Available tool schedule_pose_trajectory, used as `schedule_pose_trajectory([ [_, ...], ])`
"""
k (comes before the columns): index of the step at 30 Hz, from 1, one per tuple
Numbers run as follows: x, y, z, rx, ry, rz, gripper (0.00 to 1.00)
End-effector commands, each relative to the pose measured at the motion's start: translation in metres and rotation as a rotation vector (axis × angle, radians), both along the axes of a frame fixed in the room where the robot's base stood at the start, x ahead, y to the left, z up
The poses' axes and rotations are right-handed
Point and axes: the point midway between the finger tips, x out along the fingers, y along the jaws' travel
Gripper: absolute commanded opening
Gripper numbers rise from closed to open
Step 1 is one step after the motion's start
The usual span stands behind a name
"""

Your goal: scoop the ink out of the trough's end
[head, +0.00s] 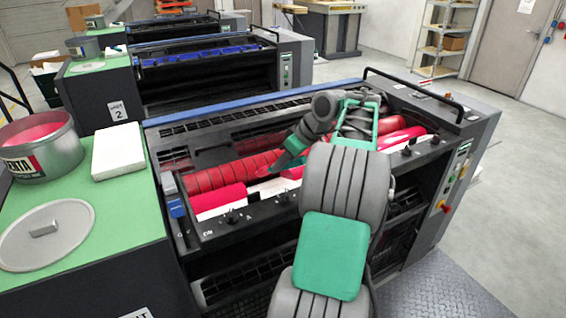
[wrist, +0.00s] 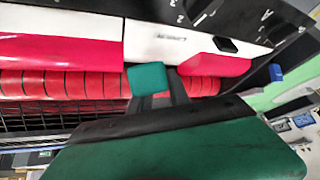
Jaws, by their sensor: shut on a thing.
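The trough (head: 262,191) runs along the front of the press, below a red roller (head: 235,170). Magenta ink (head: 218,198) lies at its left end and further right, with a pale bare stretch between. The ink also shows in the wrist view on both sides (wrist: 60,50). My gripper (head: 283,160) is over the middle-left of the trough, close to the roller. In the wrist view its dark fingers are shut on a green tool (wrist: 147,78), of which a square green end shows. The tool's far part is hidden, so I cannot tell if it touches ink.
On the green bench at left stand an ink tin (head: 40,150), a white pad (head: 118,152) and a round lid (head: 45,235). A black rail (head: 415,85) rises at the press's right end. More presses (head: 205,65) stand behind. The floor at right is clear.

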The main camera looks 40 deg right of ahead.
Motion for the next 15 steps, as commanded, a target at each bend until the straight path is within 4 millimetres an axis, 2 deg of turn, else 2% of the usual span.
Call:
schedule_pose_trajectory([
  [1,0.0,0.0,0.005,0.001,0.0,0.0,0.0],
  [9,0.001,0.002,0.001,0.0,0.0,0.0,0.0],
  [15,0.009,0.031,-0.003,-0.001,0.0,0.002,0.0],
])
